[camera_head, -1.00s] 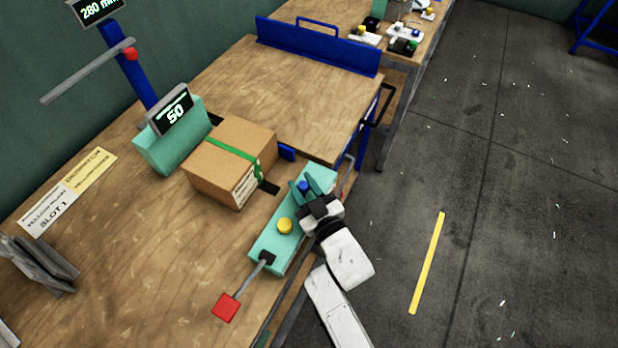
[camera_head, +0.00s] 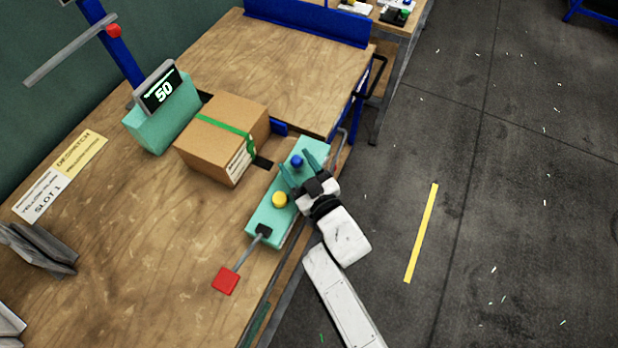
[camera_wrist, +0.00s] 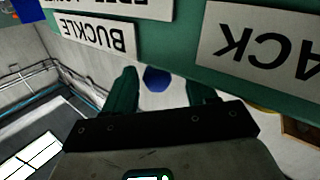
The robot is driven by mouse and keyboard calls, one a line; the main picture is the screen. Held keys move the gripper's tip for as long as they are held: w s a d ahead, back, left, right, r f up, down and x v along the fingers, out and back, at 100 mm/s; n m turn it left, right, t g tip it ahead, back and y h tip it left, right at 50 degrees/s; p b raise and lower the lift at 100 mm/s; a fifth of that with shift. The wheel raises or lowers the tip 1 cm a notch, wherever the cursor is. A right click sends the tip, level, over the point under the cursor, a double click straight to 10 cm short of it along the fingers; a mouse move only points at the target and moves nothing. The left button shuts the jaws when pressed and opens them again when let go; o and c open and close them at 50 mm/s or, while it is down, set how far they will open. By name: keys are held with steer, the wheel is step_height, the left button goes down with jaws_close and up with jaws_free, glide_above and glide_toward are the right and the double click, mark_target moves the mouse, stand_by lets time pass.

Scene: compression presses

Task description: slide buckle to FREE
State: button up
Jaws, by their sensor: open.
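The blue buckle knob (camera_head: 297,160) stands near the far end of the long teal control box (camera_head: 264,222). My gripper (camera_head: 297,164) is open over that end, its two teal fingers on either side of the knob. In the wrist view the blue knob (camera_wrist: 156,79) shows between the fingers (camera_wrist: 160,92), with gaps on both sides. An upside-down BUCKLE label (camera_wrist: 94,34) is close by, and another label partly reads FREE at the top edge. I cannot tell which position the knob is at.
A yellow knob (camera_head: 279,199) and a lever with a red end (camera_head: 226,280) are on the same box. A cardboard box with a green strap (camera_head: 222,138) sits behind it. A teal display unit reading 50 (camera_head: 160,122) stands farther left. Open floor lies right.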

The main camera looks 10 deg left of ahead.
steer(key=p+v, duration=0.2)
steer(key=v, duration=0.8)
steer(key=s+d+f+m+g+h, duration=0.15)
steer(key=d+m+h, duration=0.35)
steer(key=d, duration=0.6)
steer(key=d+f+m+g+h, duration=0.25)
steer(key=d+h, duration=0.35)
steer(key=d, duration=0.4)
steer(key=s+d+m+g, duration=0.1)
steer(key=s+d+g, duration=0.1)
steer(key=s, duration=0.5)
steer(key=s+d+r+g, duration=0.1)
steer(key=s+d+g, duration=0.1)
steer(key=s+g, duration=0.2)
steer(key=s+d+r+m+g+b, duration=0.1)
steer(key=s+d+g, duration=0.1)
steer(key=s, duration=0.7)
steer(key=shift+s+d+m+g, duration=0.3)
steer(key=shift+d+m+g, duration=0.1)
steer(key=shift+g, duration=0.4)
steer(key=shift+c, duration=0.4)
